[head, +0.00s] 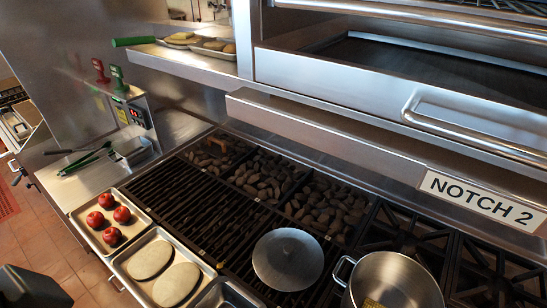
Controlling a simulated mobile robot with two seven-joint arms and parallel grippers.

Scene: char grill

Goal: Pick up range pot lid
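Nothing touches the lid from above. No gripper fingers show in the head view. A dark blocky shape (32,286) fills the lower left corner; I cannot tell which part it is.
A tray of red tomatoes (108,222) and a tray with two pale flat ovals (160,270) stand left of the grates. Another tray edge (228,293) is near the lid. Burners lie right. A steel oven (400,80) with a bar handle overhangs the back.

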